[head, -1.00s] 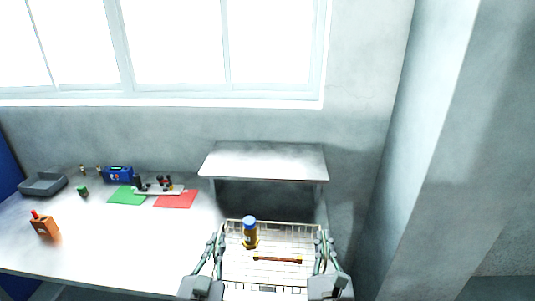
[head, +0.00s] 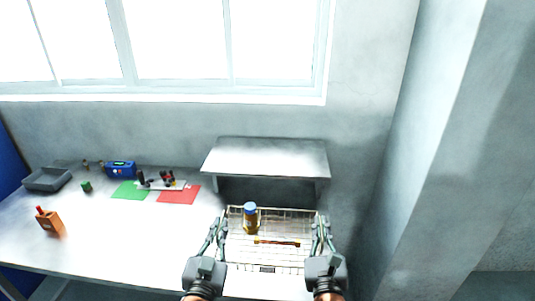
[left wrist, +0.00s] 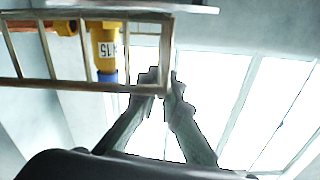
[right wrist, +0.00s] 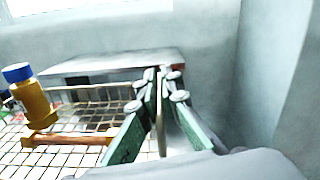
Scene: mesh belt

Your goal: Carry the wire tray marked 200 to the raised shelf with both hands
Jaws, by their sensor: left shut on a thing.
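The wire tray (head: 290,227) is in front of the raised shelf (head: 265,157) in the head view. A small dark tag is on its near side, too small to read. A brown-yellow bottle with a blue cap (head: 250,220) stands upright in the tray, and an orange-brown bar (head: 277,243) lies in it. My left gripper (head: 221,224) is shut on the tray's left side; the left wrist view shows its fingers at the wire frame (left wrist: 90,84). My right gripper (head: 319,224) is closed on the right side wall, seen in the right wrist view (right wrist: 163,76).
The table (head: 120,235) to the left holds a green mat (head: 130,191), a red mat (head: 180,196), a blue box (head: 121,169), a grey bin (head: 46,180) and an orange block (head: 48,222). The shelf top is bare. A wall pillar stands right.

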